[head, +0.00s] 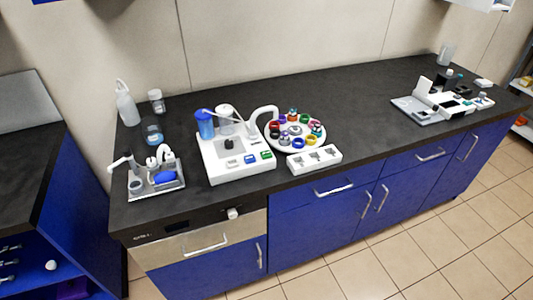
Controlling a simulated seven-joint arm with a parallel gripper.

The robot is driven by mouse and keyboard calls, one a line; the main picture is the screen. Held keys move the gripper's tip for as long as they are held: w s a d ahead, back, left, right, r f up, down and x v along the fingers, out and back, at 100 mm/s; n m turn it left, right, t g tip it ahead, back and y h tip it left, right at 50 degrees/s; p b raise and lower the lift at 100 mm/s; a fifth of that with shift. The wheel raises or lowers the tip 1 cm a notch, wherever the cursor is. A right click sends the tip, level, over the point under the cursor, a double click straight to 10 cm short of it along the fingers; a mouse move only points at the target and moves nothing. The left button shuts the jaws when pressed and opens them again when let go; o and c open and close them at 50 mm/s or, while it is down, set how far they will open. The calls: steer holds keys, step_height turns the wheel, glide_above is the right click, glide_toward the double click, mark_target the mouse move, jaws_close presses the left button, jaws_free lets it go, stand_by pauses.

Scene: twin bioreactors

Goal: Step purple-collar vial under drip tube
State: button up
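A round white carousel (303,149) stands on the dark counter and carries a ring of small vials with coloured collars. A collar on its right side (315,122) looks purple, but it is too small to be sure. A white arched drip tube (264,110) rises from the white bioreactor unit (240,174) and bends over toward the carousel's left edge, near a red collar. Which vial sits exactly under its tip is hard to tell. My gripper is not in view.
A white box with three switches (314,160) lies in front of the carousel. A blue vessel (205,124) stands on the unit. A small tray with instruments (155,190) and a wash bottle (126,104) are at left. Another white device (428,110) is far right. The counter between is clear.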

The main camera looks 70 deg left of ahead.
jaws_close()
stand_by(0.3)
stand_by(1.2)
